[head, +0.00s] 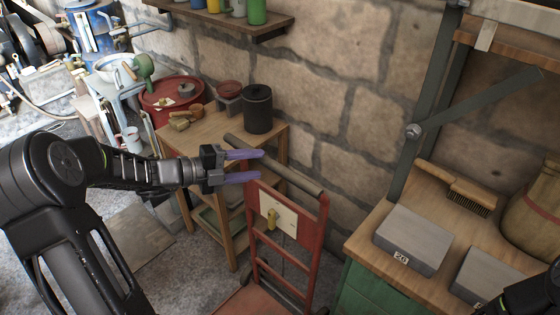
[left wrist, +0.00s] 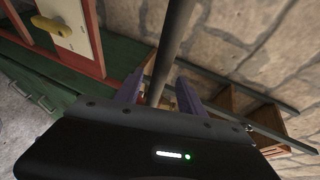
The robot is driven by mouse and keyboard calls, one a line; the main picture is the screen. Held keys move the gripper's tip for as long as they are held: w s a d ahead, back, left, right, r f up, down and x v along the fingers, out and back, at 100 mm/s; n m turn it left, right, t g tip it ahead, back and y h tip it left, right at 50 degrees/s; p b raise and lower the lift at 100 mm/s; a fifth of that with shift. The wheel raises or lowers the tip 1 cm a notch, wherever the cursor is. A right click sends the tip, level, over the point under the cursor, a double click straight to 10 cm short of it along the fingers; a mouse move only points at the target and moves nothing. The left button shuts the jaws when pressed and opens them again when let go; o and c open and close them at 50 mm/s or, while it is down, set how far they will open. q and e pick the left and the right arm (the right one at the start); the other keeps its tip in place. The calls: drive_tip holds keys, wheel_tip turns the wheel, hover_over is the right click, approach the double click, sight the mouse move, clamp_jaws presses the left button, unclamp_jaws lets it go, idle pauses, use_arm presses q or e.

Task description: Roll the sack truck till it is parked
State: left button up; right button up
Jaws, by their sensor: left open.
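The red sack truck (head: 314,226) stands upright on the floor between the small wooden table and the green workbench. Its grey handle bar (head: 290,175) runs across its top, and a pale plate with a yellow piece (head: 272,214) is on its frame. My left gripper (head: 250,167) is open at the left part of the bar, with purple fingers. In the left wrist view the bar (left wrist: 172,45) runs down between the two open fingers (left wrist: 160,92); whether it touches them I cannot tell. The truck's lower part is partly cut off. My right gripper is not in view.
A wooden table (head: 215,133) with a black canister (head: 258,109) stands behind my left gripper. At right is a workbench (head: 362,240) with grey boxes (head: 411,239) and a brush (head: 455,190). A stone wall (head: 340,90) closes the back. Some floor (head: 205,262) is clear at lower left.

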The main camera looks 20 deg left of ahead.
use_arm(q)
drive_tip(key=x, duration=0.7)
drive_tip(key=shift+w+d+p, duration=0.25)
drive_tip(key=shift+w+p, duration=0.05)
drive_tip(key=shift+p, duration=0.05)
clamp_jaws()
idle(0.4)
drive_tip(key=shift+f, duration=0.1)
idle(0.8)
